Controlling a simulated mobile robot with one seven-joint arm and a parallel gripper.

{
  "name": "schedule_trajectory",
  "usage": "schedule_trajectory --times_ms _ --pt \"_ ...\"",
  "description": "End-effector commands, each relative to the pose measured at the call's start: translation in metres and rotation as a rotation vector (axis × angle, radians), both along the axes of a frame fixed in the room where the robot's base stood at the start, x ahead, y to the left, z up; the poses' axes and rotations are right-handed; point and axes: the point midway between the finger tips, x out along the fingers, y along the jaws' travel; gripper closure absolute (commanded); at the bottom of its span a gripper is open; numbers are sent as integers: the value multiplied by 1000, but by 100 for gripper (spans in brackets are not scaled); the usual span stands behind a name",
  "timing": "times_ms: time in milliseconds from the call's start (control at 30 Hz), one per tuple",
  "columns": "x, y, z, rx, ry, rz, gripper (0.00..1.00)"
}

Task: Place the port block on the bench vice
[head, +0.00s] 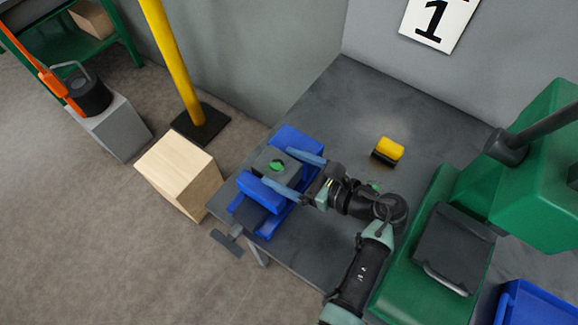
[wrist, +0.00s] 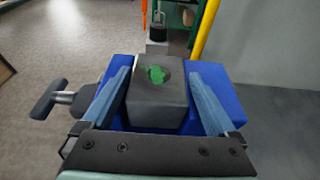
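The port block (head: 268,163) is a dark grey block with a green-marked round recess in its top. It sits upright between the jaws of the blue bench vice (head: 296,138) at the bench's near left corner. In the wrist view the block (wrist: 157,108) stands in the middle, with blue vice (wrist: 222,90) on both sides. My gripper (head: 265,164) has its two light-blue fingers on either side of the block. In the wrist view, narrow gaps show between the fingers (wrist: 160,74) and the block. The block's underside is hidden.
A yellow and black object (head: 388,150) lies on the grey bench (head: 345,100). A green machine (head: 425,265) stands at the right. A wooden box (head: 180,172) and a yellow post (head: 172,60) stand on the floor at left. The vice handle (head: 228,242) sticks out over the bench edge.

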Motion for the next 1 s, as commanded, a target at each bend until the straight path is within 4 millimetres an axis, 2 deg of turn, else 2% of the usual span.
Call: schedule_trajectory --times_ms 233,367,700,833,1000 --pt "-2 3 4 2 5 9 0" --pt "-12 -15 5 0 2 2 0" --pt "-53 -72 27 -2 0 -1 0" --pt "-62 -85 34 0 0 1 0" --pt "-68 -92 38 1 1 4 0"
